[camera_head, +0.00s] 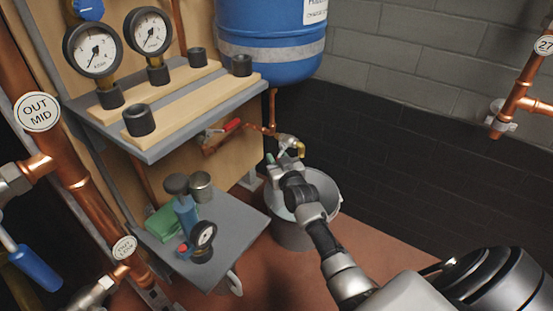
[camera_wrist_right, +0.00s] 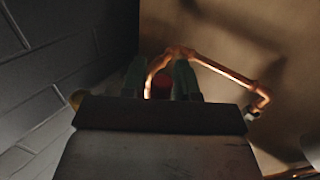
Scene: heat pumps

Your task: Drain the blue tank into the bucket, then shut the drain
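The blue tank (camera_head: 270,38) hangs against the wall, top centre in the head view. A copper pipe (camera_head: 272,108) runs down from it to a drain valve (camera_head: 291,143) with a brass outlet. The grey bucket (camera_head: 288,235) stands on the floor below, partly hidden by my right arm. My right gripper (camera_head: 276,158) is at the drain valve, above the bucket. In the right wrist view its green fingertips (camera_wrist_right: 159,80) are apart, with a red piece (camera_wrist_right: 161,86) showing between them; contact is unclear. No water stream is visible. My left gripper is not in view.
A red-handled valve (camera_head: 232,124) sits on the pipe to the left. A shelf with gauges (camera_head: 150,32) and a lower grey cart (camera_head: 232,220) holding a blue bottle, tin and gauge stand left of the bucket. Open red floor (camera_head: 340,250) lies right of the bucket.

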